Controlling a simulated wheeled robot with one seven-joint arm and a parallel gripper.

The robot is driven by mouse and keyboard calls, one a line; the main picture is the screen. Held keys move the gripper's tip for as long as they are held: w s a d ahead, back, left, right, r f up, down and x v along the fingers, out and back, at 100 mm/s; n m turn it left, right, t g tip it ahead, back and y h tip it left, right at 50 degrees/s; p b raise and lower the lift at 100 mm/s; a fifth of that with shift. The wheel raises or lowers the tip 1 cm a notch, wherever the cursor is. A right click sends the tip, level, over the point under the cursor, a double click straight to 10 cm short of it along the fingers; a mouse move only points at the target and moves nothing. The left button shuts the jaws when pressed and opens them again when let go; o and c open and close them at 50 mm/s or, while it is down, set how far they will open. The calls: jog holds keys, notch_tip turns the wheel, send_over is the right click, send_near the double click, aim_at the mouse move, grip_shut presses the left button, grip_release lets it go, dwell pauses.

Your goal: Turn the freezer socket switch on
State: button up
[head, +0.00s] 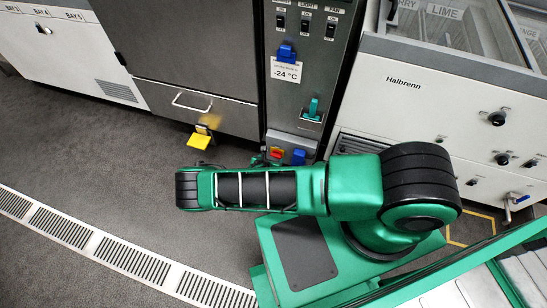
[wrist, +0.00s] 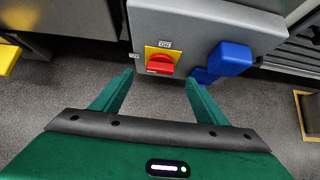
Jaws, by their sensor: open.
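The socket switch, a red rotary knob (wrist: 160,65) on a yellow plate, is on the front of a grey box (wrist: 205,22) in the wrist view. An ON label (wrist: 165,44) sits above it and a small label to its left is too small to read. The knob lies roughly sideways. My gripper (wrist: 159,79) is open and empty, its green fingers spread to either side of the knob and just short of it. A blue plug (wrist: 230,58) is at the right on the same box. In the head view the red knob (head: 277,153) shows beyond my arm, which mostly hides my gripper.
Above the box is a grey panel with black switches, a blue lever (head: 287,53), a green lever (head: 313,108) and a -24 °C label (head: 286,70). A yellow pedal (head: 199,140) juts out at left. A white Halbrenn cabinet (head: 440,95) stands right. Floor at left is clear.

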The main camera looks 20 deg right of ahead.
aim_at(276, 155)
jog(key=x, duration=0.8)
jog(key=shift+w+d+f, duration=0.1)
jog(key=shift+c, duration=0.3)
